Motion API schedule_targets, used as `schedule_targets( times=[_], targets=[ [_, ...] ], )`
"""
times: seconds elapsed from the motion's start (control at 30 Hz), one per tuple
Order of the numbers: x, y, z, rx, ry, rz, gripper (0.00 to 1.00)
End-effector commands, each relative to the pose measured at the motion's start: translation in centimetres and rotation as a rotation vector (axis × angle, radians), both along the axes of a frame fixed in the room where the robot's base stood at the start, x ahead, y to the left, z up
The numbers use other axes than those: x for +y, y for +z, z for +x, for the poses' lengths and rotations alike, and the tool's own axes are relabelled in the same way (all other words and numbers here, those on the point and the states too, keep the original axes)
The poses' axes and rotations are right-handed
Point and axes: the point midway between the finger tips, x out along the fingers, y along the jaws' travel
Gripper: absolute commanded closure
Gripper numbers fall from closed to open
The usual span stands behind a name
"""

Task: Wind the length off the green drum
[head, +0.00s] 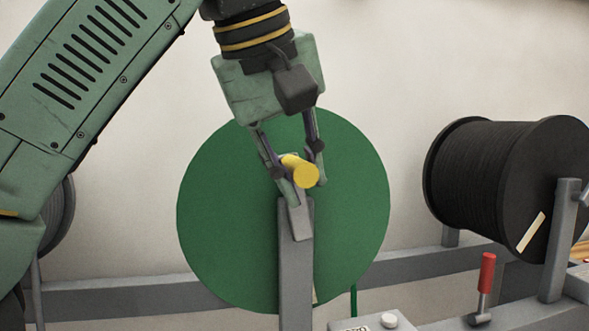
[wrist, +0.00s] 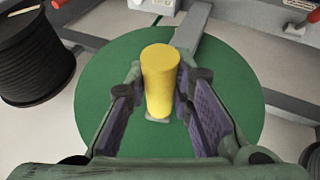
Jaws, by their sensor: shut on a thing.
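The green drum (head: 230,220) stands upright on a grey support post (head: 296,270), its round face towards the head camera. A yellow handle (head: 300,171) sticks out in front of the drum near its middle. My gripper (head: 306,180) is shut on the yellow handle, one finger on each side. In the wrist view the yellow handle (wrist: 160,80) stands between the purple finger pads, with the green drum (wrist: 100,110) behind it. A green strand (head: 353,300) hangs below the drum at its lower right. Where the handle joins the drum is partly hidden by my fingers.
A black drum (head: 480,180) stands on the right, and a grey drum (head: 62,220) is partly hidden behind my arm on the left. A red-handled lever (head: 487,272) and a white button (head: 389,320) are at the lower right. A grey rail (head: 420,264) runs behind.

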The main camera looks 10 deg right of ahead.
Motion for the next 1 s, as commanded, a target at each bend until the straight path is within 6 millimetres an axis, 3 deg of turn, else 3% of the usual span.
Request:
schedule_targets(
  times=[0.23, 0.27, 0.53, 1.0],
  targets=[
    [-0.18, -0.44, -0.27, 0.006, -0.011, 0.012, 1.00],
    [-0.18, -0.44, -0.26, 0.006, -0.010, 0.011, 0.77],
    [-0.08, -0.26, -0.14, 0.004, -0.006, 0.005, 0.59],
    [-0.03, -0.15, -0.07, 0.003, -0.003, 0.002, 0.58]
  ],
)
